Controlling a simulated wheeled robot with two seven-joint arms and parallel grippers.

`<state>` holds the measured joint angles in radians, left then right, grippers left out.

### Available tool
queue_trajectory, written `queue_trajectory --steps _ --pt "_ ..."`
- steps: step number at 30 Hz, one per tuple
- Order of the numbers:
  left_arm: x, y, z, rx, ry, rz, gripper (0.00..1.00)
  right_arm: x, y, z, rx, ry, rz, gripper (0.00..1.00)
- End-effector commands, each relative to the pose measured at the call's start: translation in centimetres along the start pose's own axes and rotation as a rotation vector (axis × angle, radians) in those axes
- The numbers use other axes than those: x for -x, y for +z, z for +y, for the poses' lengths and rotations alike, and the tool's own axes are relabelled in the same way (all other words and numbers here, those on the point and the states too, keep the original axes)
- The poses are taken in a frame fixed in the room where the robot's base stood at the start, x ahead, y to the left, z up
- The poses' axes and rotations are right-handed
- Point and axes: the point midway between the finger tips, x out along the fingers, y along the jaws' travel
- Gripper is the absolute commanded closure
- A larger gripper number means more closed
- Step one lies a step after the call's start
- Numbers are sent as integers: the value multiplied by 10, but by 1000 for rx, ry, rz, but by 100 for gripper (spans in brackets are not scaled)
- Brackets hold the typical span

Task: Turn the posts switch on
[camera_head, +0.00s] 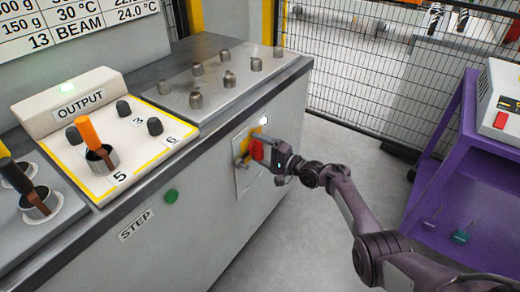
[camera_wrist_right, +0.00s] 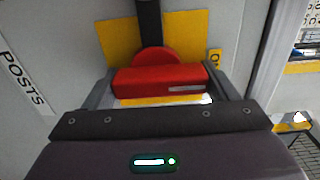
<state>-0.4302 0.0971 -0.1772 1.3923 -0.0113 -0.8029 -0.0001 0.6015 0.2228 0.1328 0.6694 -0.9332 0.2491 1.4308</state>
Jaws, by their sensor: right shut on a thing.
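The posts switch has a red handle (camera_wrist_right: 160,80) on a yellow plate (camera_wrist_right: 190,35), beside the word POSTS on the panel in the right wrist view. In the head view the red handle (camera_head: 257,150) shows on the cabinet's front face, with a small lit white lamp (camera_head: 264,120) above it. My right gripper (camera_wrist_right: 160,88) has a finger at each end of the red handle and is shut on it. In the head view my right gripper (camera_head: 262,148) reaches the switch from the right. My left gripper is not in view.
A grey cabinet (camera_head: 215,195) carries an OUTPUT box (camera_head: 80,98) with an orange lever (camera_head: 88,132), and several metal pegs on top. A purple cart (camera_head: 450,150) stands right. Grey floor (camera_head: 370,180) lies between.

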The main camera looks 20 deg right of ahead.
Motion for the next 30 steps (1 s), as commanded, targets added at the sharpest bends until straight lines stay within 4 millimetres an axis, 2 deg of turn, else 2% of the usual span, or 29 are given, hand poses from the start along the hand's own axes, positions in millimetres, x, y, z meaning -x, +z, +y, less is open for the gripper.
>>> queue_trajectory --steps 2,3,7,17,22,30 --pt "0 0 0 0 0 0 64 0 -1 0 -7 1 2 61" --pt "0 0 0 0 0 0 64 0 -1 0 -7 0 2 16" --pt "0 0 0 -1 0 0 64 0 -1 0 -6 0 2 0" --pt "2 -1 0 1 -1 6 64 6 0 0 -4 0 1 0" --pt "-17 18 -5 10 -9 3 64 28 0 -1 -4 2 3 0" --pt "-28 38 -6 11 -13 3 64 70 -1 0 -4 1 3 0"
